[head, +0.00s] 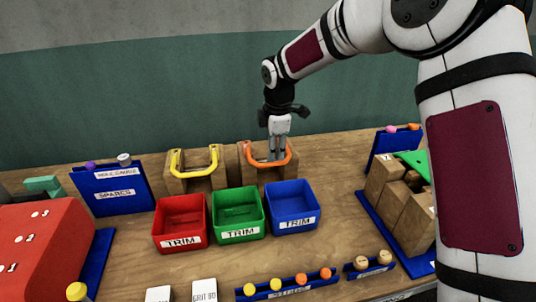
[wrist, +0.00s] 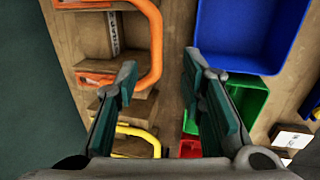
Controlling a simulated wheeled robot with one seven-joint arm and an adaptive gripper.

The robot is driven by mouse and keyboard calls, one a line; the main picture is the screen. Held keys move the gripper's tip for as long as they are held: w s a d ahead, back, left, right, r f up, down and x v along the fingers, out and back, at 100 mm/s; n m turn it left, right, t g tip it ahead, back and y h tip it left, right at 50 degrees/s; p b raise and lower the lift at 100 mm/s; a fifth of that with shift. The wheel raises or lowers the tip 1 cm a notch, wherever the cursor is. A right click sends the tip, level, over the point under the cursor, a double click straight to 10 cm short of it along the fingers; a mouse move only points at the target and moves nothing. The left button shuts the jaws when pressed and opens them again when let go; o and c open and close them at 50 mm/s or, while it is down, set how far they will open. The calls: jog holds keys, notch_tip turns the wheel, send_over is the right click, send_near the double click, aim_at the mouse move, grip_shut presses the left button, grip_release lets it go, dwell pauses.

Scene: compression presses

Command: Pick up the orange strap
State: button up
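The orange strap (head: 262,163) is a U-shaped band on a wooden block at the back of the bench, right of a similar yellow strap (head: 196,175). My gripper (head: 277,157) points down right at the orange strap, near its right part. In the wrist view the gripper (wrist: 160,68) is open, with nothing held between its fingers. There the orange strap (wrist: 155,45) curves just beyond the fingertips, its front stretch lying between the finger lines. The left finger covers a bit of it. Whether a finger touches the strap I cannot tell.
Red (head: 180,242), green (head: 238,234) and blue (head: 292,224) TRIM bins stand in front of the straps. A blue sign holder (head: 112,190) stands left, wooden blocks (head: 400,205) right. A red press-like box (head: 40,250) fills the left front. Racks of small pegs (head: 288,290) line the front.

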aim_at(272, 163)
jog(key=shift+w+p+x, duration=0.2)
jog(key=shift+p+x, duration=0.35)
jog(key=shift+x, duration=2.55)
jog(key=shift+a, duration=0.1)
grip_shut()
